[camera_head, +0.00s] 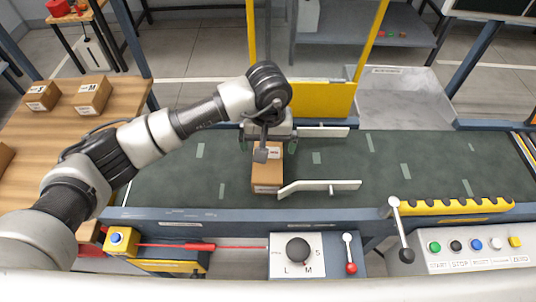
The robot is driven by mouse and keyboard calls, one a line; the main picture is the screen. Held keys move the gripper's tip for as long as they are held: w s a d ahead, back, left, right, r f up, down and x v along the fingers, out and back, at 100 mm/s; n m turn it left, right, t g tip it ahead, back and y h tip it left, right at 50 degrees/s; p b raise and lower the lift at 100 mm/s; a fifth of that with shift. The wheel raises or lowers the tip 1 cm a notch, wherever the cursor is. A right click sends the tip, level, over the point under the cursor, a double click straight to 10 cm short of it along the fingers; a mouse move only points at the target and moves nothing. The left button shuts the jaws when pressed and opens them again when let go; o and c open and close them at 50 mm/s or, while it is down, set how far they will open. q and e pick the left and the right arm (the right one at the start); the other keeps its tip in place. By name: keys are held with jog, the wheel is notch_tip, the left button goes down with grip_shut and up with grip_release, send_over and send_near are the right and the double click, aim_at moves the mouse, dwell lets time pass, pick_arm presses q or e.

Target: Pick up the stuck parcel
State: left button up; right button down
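A brown cardboard parcel (267,182) with a white label sits on the dark green conveyor belt (190,175). It stands at the left ends of two pale guide rails, the far one (325,132) and the near one (325,186). Its near right corner is close to the near rail; I cannot tell if they touch. My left gripper (262,153) is over the parcel's far part, pointing down. A grey finger shows against the parcel's top; the other is not clear, and so is any contact. My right gripper is out of view.
A wooden table (60,125) on the left holds several small boxes. A yellow panel (312,100) and a metal chute (405,95) stand behind the belt. A size dial (298,250), a lever (398,225) and several buttons line the front. The belt's right part is clear.

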pick_arm(q)
jog(key=shift+f, duration=0.35)
notch_tip(320, 180, down, 4)
jog(key=shift+w+f+p, duration=0.1)
jog(key=shift+f+p, duration=0.05)
jog(key=shift+p, duration=0.6)
jog(key=shift+f, duration=0.55)
jog(key=shift+w, duration=0.1)
jog(key=c, duration=1.1)
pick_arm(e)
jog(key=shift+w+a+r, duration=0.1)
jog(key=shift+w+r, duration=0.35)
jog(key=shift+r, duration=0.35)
